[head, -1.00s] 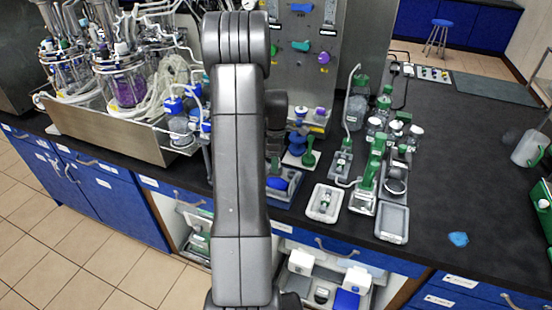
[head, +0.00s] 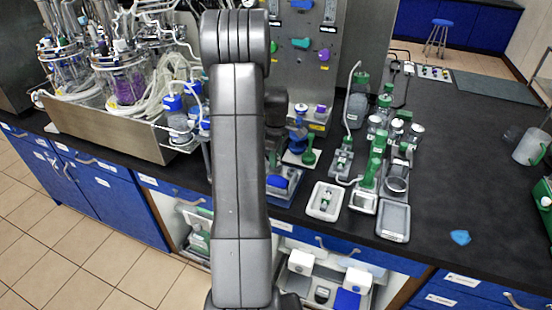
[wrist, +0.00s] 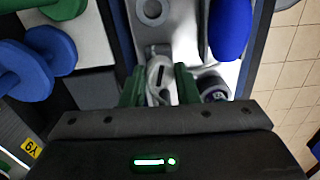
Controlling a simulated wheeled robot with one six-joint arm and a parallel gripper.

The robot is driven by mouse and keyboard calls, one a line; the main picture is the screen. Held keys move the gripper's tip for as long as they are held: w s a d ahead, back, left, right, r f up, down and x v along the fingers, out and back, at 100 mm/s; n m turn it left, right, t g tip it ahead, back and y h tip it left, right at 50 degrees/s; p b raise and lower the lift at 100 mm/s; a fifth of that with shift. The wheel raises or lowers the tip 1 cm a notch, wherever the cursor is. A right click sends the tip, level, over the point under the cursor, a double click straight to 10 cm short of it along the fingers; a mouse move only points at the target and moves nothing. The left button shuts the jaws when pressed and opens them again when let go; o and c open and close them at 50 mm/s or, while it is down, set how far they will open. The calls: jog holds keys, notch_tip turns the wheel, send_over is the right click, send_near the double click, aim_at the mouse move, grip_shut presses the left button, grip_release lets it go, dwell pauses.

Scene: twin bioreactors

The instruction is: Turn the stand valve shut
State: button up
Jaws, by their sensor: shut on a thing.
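In the wrist view, the two green fingers of my gripper (wrist: 159,86) stand on either side of a small pale grey piece with a dark slot, which looks like the stand valve's handle (wrist: 159,72). The fingers are closed on it. A grey stand with round openings (wrist: 152,12) lies just beyond, and a blue rounded part (wrist: 230,28) is to the right. In the head view, my arm hides the gripper and the valve. A low tray with a blue part (head: 278,182) shows just right of the arm.
In the wrist view, a blue knob (wrist: 30,62) and a green part (wrist: 62,8) are close on the left. In the head view, green-topped fittings (head: 375,160) and a white tray (head: 327,201) stand to the right. The dark bench (head: 480,170) is mostly clear farther right.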

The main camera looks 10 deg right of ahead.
jog(key=m+b, duration=0.1)
jog(key=m, duration=0.2)
jog(key=shift+m, duration=0.4)
jog(key=m, duration=0.3)
jog(key=shift+m+b, duration=0.3)
jog(key=m, duration=0.3)
jog(key=shift+m, duration=0.3)
jog(key=shift+m+b, duration=0.45)
jog(key=shift+m, duration=1.25)
jog(key=o, duration=1)
notch_tip(320, 180, up, 14)
jog(key=shift+f+b, duration=0.1)
jog(key=shift+b, duration=0.25)
jog(key=shift+f, duration=0.1)
